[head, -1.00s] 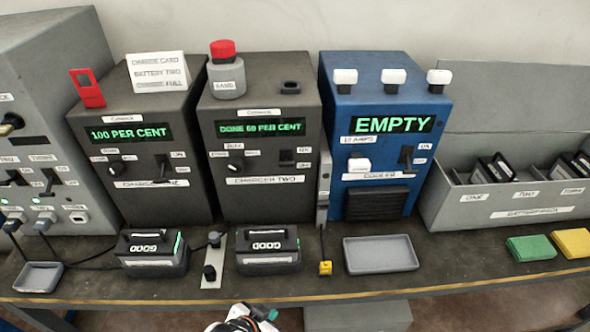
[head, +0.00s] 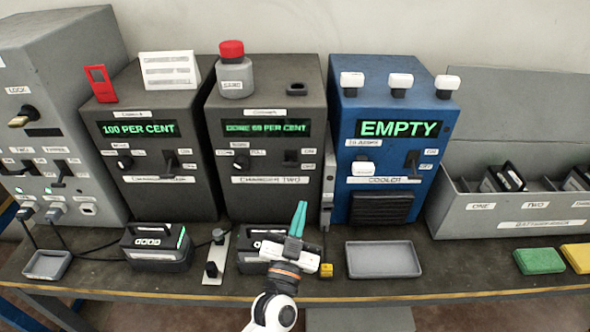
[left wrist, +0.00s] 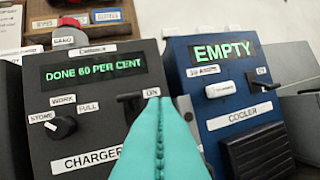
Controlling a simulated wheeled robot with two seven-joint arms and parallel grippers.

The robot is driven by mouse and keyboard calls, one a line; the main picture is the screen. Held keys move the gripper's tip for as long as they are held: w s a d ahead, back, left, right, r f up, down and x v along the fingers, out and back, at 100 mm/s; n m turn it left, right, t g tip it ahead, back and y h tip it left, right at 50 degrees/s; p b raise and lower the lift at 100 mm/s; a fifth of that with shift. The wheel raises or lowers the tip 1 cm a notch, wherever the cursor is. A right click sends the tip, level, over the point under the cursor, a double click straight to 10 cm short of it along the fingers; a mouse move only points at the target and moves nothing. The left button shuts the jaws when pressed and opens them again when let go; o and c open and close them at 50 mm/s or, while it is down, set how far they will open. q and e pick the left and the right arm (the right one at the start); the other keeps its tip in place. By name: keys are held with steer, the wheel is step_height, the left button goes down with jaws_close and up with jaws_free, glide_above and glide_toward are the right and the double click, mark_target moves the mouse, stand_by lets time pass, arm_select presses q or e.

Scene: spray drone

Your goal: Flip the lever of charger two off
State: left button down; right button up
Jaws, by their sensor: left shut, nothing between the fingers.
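Charger two (head: 225,200) is a dark grey box in the middle of the bench, with a green display reading "DONE 60 PER CENT". Its small black lever (head: 291,160) sits at the right of its front, by an ON label; the lever also shows in the left wrist view (left wrist: 133,99), partly hidden by the fingertips. My left gripper (head: 299,205) is shut and empty, its teal fingers pointing up in front of charger two, below the lever. The fingers (left wrist: 160,105) overlap the lower right of the charger in the left wrist view. My right gripper is not in view.
A battery (head: 248,250) stands before charger two, partly behind my gripper. The blue cooler (head: 345,205) is close on the right, another charger (head: 165,205) on the left. A grey tray (head: 385,260), a yellow block (head: 326,271) and a switch plate (head: 214,272) lie on the bench.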

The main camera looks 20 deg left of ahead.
mark_target(292, 165)
arm_select(q)
steer(key=r+n+y, duration=0.1)
steer(key=a+r+n+y, duration=0.1)
steer(key=y, duration=0.1)
steer(key=r+t+y, duration=0.1)
steer(key=y, duration=0.1)
steer(key=shift+s+a+r+n, duration=0.15)
steer(key=shift+s+a+n, duration=0.05)
steer(key=shift+a+n, duration=0.2)
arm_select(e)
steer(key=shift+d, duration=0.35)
arm_select(q)
steer(key=shift+w, duration=0.1)
steer(key=w+p, duration=0.1)
steer(key=w, duration=0.2)
steer(key=w+a+r+p, duration=0.1)
steer(key=w, duration=0.2)
steer(key=w+a+r+p, duration=0.1)
steer(key=w, duration=0.2)
steer(key=shift+a, duration=0.2)
steer(key=shift+a+f, duration=0.15)
steer(key=shift+f, duration=0.5)
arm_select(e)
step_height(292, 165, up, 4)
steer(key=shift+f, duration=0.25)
